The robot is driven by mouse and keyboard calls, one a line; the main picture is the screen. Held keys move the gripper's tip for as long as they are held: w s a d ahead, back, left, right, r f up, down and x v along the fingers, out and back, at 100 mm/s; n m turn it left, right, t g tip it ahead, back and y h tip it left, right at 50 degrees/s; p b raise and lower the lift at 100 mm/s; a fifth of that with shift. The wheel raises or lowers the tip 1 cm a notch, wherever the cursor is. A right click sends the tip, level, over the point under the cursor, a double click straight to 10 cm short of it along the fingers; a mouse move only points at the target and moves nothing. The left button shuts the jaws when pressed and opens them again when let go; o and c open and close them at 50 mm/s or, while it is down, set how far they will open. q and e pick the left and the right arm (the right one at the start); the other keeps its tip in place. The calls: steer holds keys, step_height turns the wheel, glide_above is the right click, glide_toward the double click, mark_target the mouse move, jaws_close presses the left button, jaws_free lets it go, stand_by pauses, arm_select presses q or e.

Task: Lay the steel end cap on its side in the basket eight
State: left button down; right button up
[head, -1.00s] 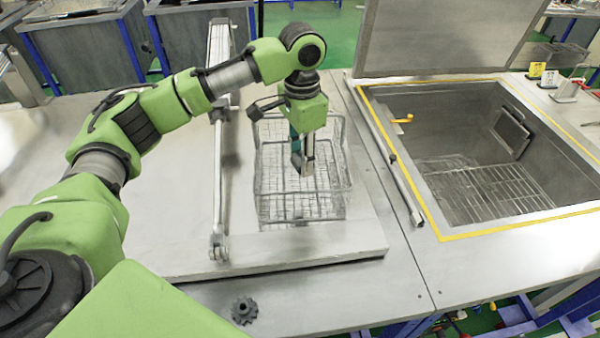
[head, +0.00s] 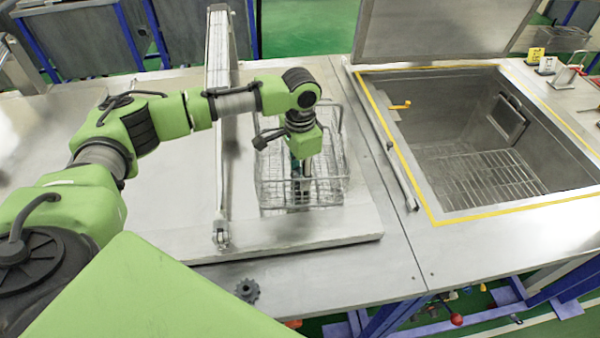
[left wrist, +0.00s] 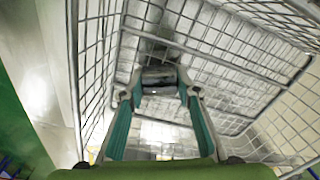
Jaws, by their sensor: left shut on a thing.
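The wire basket (head: 345,180) stands on the grey slab, with my left gripper (head: 301,190) reaching down inside its walls. In the left wrist view, the wire mesh (left wrist: 97,60) surrounds the gripper. In the head view, the basket wires and gripper mostly hide the cap. My right gripper is not in view.
A raised bar (head: 219,140) runs along the basket's left side. A yellow-edged steel tank (head: 480,160) with a wire rack is on the right. A dark toothed knob (head: 247,290) lies near the front edge. Yellow (head: 535,54) and white tags stand beyond the tank.

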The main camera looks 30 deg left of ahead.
mark_target(300, 173)
arm_select(q)
steer(key=c, duration=1.5)
jaws_free()
steer(key=shift+r, duration=0.3)
step_height(300, 173, up, 12)
steer(key=b, duration=0.4)
steer(key=shift+f, duration=0.2)
steer(key=shift+d+f, duration=0.1)
